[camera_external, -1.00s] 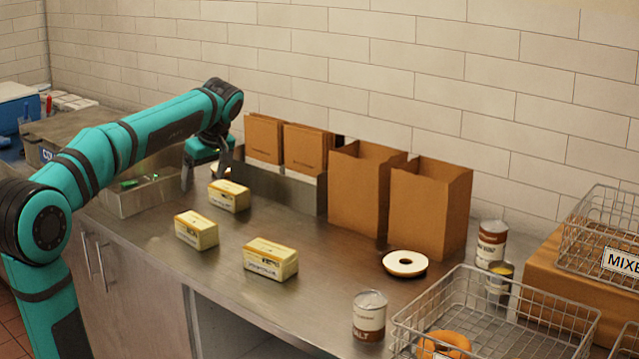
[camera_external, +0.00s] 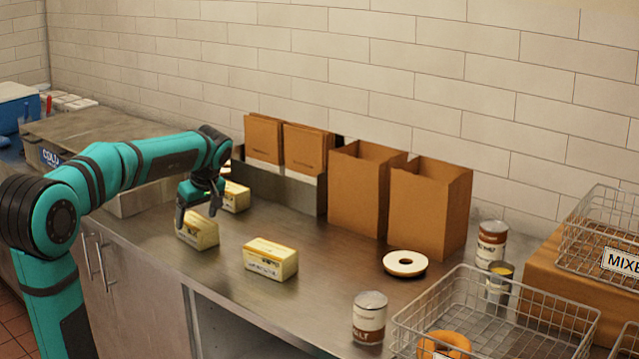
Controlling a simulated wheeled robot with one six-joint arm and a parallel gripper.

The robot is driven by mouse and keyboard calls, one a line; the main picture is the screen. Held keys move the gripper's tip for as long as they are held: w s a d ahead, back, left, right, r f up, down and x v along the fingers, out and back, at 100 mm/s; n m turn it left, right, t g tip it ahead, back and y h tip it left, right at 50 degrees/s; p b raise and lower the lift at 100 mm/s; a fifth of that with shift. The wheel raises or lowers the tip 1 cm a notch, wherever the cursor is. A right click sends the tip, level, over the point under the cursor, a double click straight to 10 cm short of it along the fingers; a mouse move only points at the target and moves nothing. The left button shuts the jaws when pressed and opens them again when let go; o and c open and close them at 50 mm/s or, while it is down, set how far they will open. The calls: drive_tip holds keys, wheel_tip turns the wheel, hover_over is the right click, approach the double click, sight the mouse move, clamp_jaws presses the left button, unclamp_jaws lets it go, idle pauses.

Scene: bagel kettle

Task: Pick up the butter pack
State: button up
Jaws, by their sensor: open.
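Three yellow and white butter packs lie on the steel counter (camera_external: 330,265). The front left butter pack (camera_external: 199,236) is partly hidden behind my gripper (camera_external: 197,216). My gripper points down, open and empty, with its fingers over or just in front of that pack's upper part; I cannot tell whether they touch it. The back butter pack (camera_external: 238,197) is partly covered by my gripper's body. The right butter pack (camera_external: 270,260) is in full view, apart from my gripper.
Brown paper bags (camera_external: 431,205) stand along the wall, some in a metal holder (camera_external: 280,187). The counter between the right pack and the bagel is clear.

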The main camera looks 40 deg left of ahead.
sight(196, 220)
drive_tip(key=shift+x, duration=2.25)
drive_tip(key=shift+d+f, duration=0.15)
drive_tip(key=shift+f, duration=0.1)
drive_tip(key=c, duration=1.4)
